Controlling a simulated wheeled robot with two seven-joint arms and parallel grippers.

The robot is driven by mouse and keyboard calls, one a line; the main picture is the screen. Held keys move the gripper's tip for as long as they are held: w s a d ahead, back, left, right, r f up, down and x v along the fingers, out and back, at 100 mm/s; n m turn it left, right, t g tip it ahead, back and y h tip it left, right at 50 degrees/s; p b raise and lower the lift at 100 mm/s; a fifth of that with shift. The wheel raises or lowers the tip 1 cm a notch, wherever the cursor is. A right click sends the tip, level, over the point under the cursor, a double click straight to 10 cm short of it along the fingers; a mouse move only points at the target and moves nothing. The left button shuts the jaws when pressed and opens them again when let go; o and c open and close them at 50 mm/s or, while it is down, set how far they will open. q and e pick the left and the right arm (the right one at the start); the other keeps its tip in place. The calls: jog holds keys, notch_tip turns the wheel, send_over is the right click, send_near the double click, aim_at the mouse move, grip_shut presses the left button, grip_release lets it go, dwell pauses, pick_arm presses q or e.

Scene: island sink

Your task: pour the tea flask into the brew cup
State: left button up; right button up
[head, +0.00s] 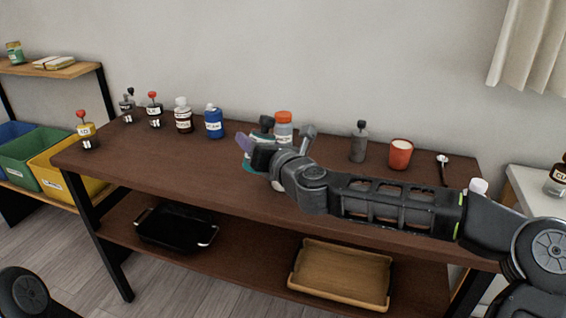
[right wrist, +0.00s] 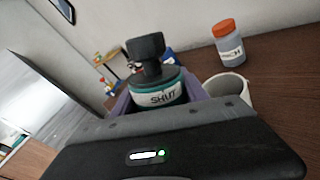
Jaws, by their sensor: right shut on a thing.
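A teal flask with a black cap and a white label (right wrist: 160,97) is between the purple fingers of my right gripper (head: 247,150), which is shut on it. In the head view the flask (head: 250,166) is partly hidden by the gripper, over the middle of the table. The cap appears to be on. A white cup (right wrist: 234,88) stands on the table just right of the flask in the right wrist view, its lower part hidden by the gripper. It is mostly hidden behind my arm in the head view. I cannot tell whether it is the brew cup. My left gripper is out of view.
An orange-lidded jar (head: 283,128) stands behind my gripper. A grey bottle (head: 358,141), red cup (head: 400,155) and spoon (head: 443,166) are on the right. Several bottles, including a blue one (head: 213,122), line the left. The table's front left (head: 140,170) is clear.

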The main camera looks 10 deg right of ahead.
aim_at(247, 166)
jog(key=shift+a, duration=0.1)
jog(key=shift+s, duration=0.1)
dwell(0.3)
jog(key=shift+a+f+n+b, duration=0.2)
jog(key=shift+n+b, duration=0.2)
jog(key=shift+b, duration=0.15)
jog(key=f+n+b, duration=0.1)
jog(key=b, duration=0.1)
jog(key=a+f+n+b, duration=0.1)
jog(key=b, duration=0.1)
jog(key=s+f+t+b, duration=0.1)
jog(key=f+b, duration=0.1)
jog(key=b, duration=0.1)
jog(key=shift+a+f+n, duration=0.1)
jog(key=shift+a+n, duration=0.25)
jog(key=shift+n, duration=0.05)
jog(key=shift+s+a+f+b, duration=0.1)
jog(key=shift+f+b, duration=0.3)
jog(key=shift+b, duration=0.3)
jog(key=shift+n, duration=0.3)
